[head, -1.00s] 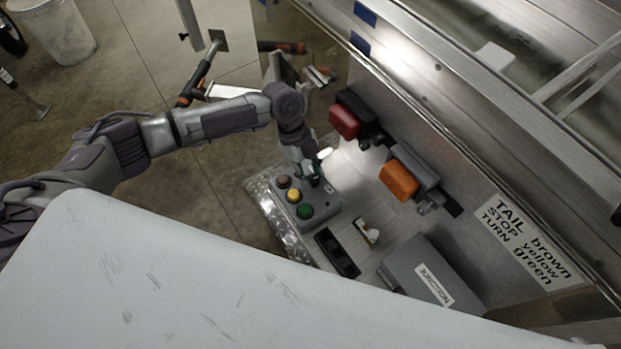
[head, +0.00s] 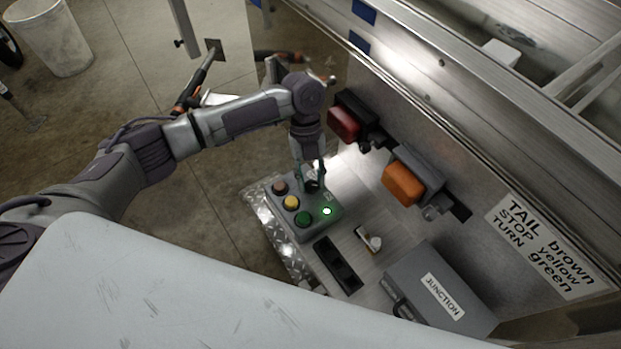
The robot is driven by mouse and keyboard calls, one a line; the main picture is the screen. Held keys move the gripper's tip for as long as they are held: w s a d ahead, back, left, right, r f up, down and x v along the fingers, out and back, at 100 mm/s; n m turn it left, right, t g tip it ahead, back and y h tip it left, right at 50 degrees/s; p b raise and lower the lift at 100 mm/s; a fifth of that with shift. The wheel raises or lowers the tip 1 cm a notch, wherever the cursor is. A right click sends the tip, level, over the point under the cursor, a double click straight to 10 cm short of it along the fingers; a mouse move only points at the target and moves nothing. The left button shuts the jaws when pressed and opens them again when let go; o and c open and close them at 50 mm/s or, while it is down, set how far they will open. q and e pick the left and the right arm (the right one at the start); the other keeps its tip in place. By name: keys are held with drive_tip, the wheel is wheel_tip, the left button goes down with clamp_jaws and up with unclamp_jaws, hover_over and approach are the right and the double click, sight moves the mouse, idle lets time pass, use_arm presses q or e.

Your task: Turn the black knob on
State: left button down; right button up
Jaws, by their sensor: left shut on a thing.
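A grey control box (head: 312,228) sits on the metal shelf in the head view. It has a brown button (head: 279,186), a yellow button (head: 291,202) and a green button (head: 303,219) in a row. A small green light (head: 326,211) glows on its right side. My left gripper (head: 312,186) points down at the back corner of the box, shut on the black knob (head: 312,184), which is mostly hidden by the fingers. I cannot make out which way the knob points. My right gripper is not in view.
A red lamp (head: 343,124) and an orange lamp (head: 403,184) are fixed to the trailer wall. A black socket strip (head: 338,264), a small white-topped part (head: 369,240) and a grey junction box (head: 438,294) lie right of the control box.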

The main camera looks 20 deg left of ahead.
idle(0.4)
use_arm(q)
drive_tip(key=c, duration=0.8)
unclamp_jaws()
drive_tip(key=v, duration=1.2)
